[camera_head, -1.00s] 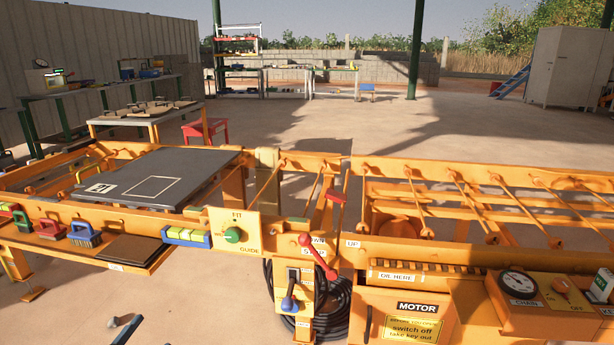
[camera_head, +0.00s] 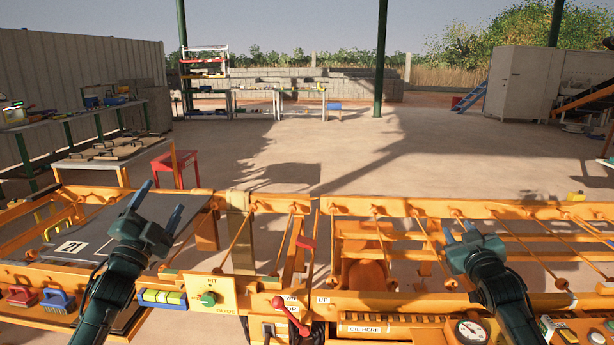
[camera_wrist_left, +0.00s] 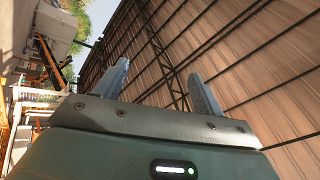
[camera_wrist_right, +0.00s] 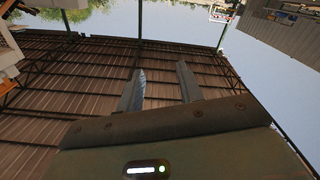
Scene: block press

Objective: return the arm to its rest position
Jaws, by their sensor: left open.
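My left gripper (camera_head: 158,203) is raised in front of the grey plate (camera_head: 92,220) marked 21 on the orange press. Its two blue fingers stand apart with nothing between them, as the left wrist view (camera_wrist_left: 158,70) also shows. My right gripper (camera_head: 457,230) is raised over the right part of the orange frame, above the dial gauge. Its fingers are apart and empty, with a narrower gap, in the right wrist view (camera_wrist_right: 160,75). Both wrist views look up at a corrugated roof. My left arm hides part of the plate and the tool shelf.
The orange press frame (camera_head: 480,207) spans the front. It carries a red-knobbed lever (camera_head: 292,315), a green knob (camera_head: 208,299) and a gauge (camera_head: 471,330). Brushes (camera_head: 57,300) lie at the left. A red stool (camera_head: 174,164) stands behind; the concrete floor beyond is open.

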